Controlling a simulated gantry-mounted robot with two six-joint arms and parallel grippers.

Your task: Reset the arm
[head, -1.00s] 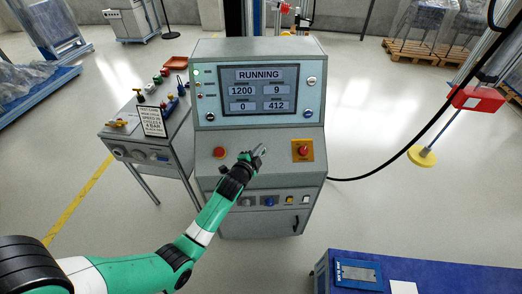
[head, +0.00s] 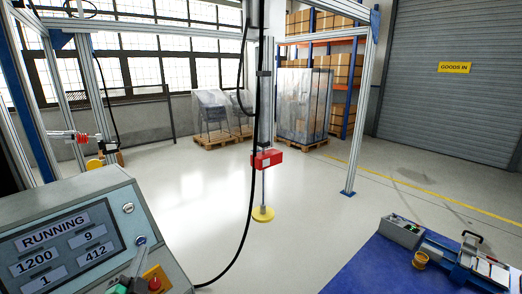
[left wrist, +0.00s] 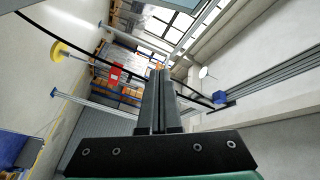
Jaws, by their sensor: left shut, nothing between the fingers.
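My left gripper (head: 140,252) shows at the lower left of the head view, in front of the grey control console (head: 120,194). Its fingers are shut and empty, and they also fill the middle of the left wrist view (left wrist: 160,85). The console screen (head: 64,246) reads RUNNING with 1200, 9, 1 and 412. A red button (head: 155,284) on a yellow plate is close to the gripper, partly cut off below. I cannot tell whether they touch. My right gripper is in neither view.
A red box (head: 267,159) hangs on a rod above a yellow disc (head: 263,214), with a black cable beside it. A blue-topped bench (head: 360,265) with a vice-like device (head: 462,262) stands at the lower right. The floor between is clear.

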